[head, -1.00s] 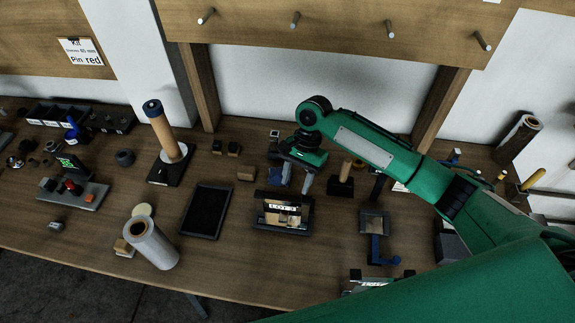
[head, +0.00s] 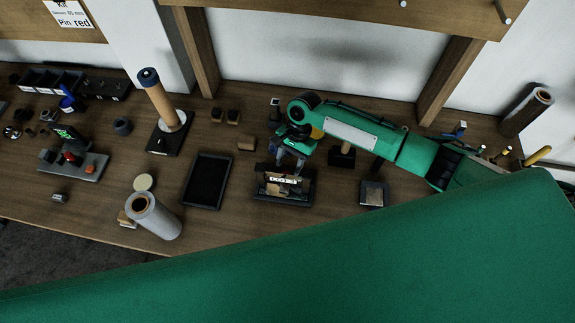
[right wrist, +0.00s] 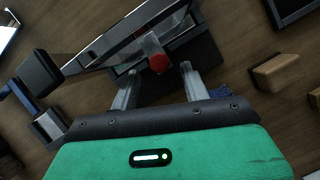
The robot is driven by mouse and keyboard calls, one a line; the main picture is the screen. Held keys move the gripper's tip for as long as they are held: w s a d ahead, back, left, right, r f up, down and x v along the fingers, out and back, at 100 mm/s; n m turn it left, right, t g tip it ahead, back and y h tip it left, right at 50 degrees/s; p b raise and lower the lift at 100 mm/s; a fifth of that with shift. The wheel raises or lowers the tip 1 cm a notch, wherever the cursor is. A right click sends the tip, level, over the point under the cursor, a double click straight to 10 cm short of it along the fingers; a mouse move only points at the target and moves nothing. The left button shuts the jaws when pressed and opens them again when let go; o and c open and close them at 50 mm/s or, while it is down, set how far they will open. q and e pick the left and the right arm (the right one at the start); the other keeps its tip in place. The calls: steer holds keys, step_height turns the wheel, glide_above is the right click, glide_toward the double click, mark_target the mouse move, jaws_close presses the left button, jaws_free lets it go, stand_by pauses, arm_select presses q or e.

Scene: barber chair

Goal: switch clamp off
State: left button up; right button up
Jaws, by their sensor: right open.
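My right gripper (head: 289,164) is at the back of a dark stand (head: 283,196) with a "LOT 3" label on the table. In the right wrist view my gripper (right wrist: 159,86) is open. A small red-tipped lever (right wrist: 157,63) on the stand shows just beyond and between its two fingers, with nothing gripped. A slanted dark plate of the stand (right wrist: 115,42) lies beyond the lever. I cannot tell from its look alone whether this stand is the clamp, nor whether the lever is on or off. My left gripper is out of view.
A black tablet-like tray (head: 207,181) lies left of the stand. A grey device with red and orange buttons (head: 73,166), a roll (head: 153,215) and a spindle (head: 160,105) stand left. My green arm hides the front right.

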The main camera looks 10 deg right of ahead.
steer(key=shift+x, duration=0.95)
steer(key=shift+s+a+f, duration=0.1)
steer(key=shift+s+f, duration=0.05)
steer(key=shift+f, duration=0.1)
jaws_close()
steer(key=shift+w+d, duration=0.4)
steer(key=shift+w, duration=0.5)
steer(key=shift+w+d, duration=0.35)
steer(key=shift+w, duration=0.5)
steer(key=shift+r, duration=0.1)
